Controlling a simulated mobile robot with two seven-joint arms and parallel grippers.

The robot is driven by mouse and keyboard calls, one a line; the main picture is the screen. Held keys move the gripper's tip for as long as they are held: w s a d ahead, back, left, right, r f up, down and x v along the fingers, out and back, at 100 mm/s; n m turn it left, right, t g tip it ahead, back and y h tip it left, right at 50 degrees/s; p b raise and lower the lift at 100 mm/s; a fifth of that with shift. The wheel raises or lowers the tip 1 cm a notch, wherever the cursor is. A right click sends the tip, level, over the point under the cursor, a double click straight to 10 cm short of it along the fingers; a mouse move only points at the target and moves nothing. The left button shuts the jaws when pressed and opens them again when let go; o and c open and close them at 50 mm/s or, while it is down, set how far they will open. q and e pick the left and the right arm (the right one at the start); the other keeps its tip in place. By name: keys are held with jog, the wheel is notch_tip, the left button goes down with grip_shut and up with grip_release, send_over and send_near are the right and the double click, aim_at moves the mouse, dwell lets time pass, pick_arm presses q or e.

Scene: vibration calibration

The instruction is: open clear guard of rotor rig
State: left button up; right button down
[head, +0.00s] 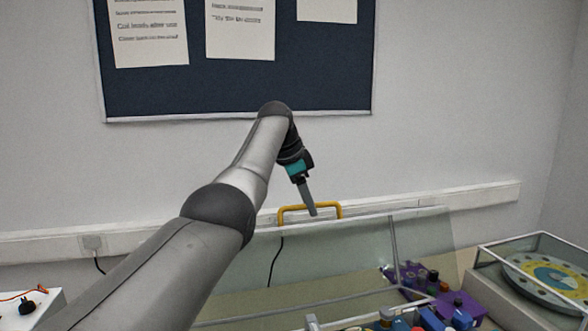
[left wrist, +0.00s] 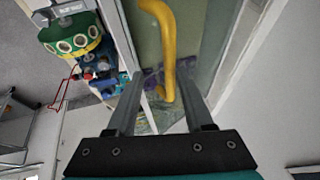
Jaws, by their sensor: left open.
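The clear guard (head: 345,255) of the rotor rig stands raised and tilted in the head view, its see-through panel in front of the wall. A yellow handle (head: 331,207) sits along its upper edge. My left gripper (head: 312,212) points down at the handle, its fingers overlapping it in this view. In the left wrist view, the fingers of my left gripper (left wrist: 160,85) are spread apart. The yellow handle (left wrist: 168,40) lies ahead of and partly between them; I cannot tell whether they touch it. My right gripper is not in view.
Rig parts in purple, blue and green (head: 445,305) lie below the guard at the right. A clear-walled case with a round dial (head: 548,275) stands at the far right. A white box (head: 30,308) is at the lower left. The wall with a pinboard (head: 240,85) is behind.

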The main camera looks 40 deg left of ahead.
pick_arm(q)
jog(key=v, duration=1.2)
jog(key=shift+r, duration=0.35)
jog(key=shift+s+a, duration=0.1)
